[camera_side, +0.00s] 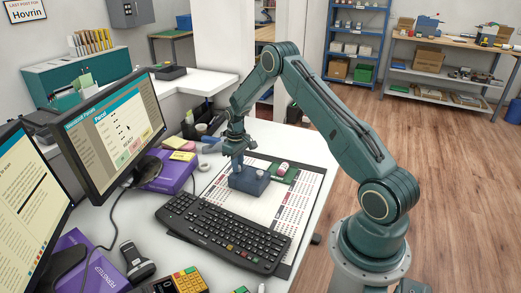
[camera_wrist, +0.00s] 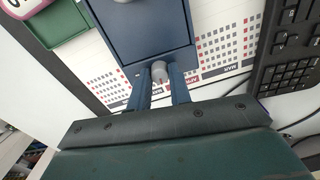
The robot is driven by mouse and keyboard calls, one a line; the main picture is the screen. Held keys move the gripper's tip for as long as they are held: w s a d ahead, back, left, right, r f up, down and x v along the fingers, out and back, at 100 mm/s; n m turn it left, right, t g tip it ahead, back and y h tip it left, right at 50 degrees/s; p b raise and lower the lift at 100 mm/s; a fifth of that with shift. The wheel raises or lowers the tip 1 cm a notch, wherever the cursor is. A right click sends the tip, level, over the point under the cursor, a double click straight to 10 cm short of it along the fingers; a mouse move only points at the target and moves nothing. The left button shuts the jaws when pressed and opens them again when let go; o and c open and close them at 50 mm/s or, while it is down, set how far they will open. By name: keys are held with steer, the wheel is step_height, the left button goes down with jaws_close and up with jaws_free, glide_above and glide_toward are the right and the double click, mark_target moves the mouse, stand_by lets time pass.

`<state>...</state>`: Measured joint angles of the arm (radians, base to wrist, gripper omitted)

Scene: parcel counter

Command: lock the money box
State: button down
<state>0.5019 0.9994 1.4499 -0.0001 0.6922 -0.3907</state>
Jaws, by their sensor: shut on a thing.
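The money box, a dark blue box (camera_side: 250,183), stands on the printed desk sheet in the side view. It fills the top middle of the wrist view (camera_wrist: 147,32). My gripper (camera_side: 237,160) is at the box's left end in the side view. In the wrist view its two blue fingers (camera_wrist: 161,76) are shut on a small grey round knob (camera_wrist: 159,72) at the box's near edge. Whether this knob is a key or part of the lock cannot be told. The lock itself is hidden.
A green tray (camera_wrist: 62,22) with a pink and white round thing (camera_wrist: 29,7) lies beside the box. A black keyboard (camera_side: 225,231) lies in front. Monitors (camera_side: 112,130) and a purple carton (camera_side: 168,176) stand at the left.

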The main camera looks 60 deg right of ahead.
stand_by(0.3)
steer(key=c, duration=1.3)
jaws_free()
step_height(320, 180, up, 14)
steer(key=shift+f, duration=0.1)
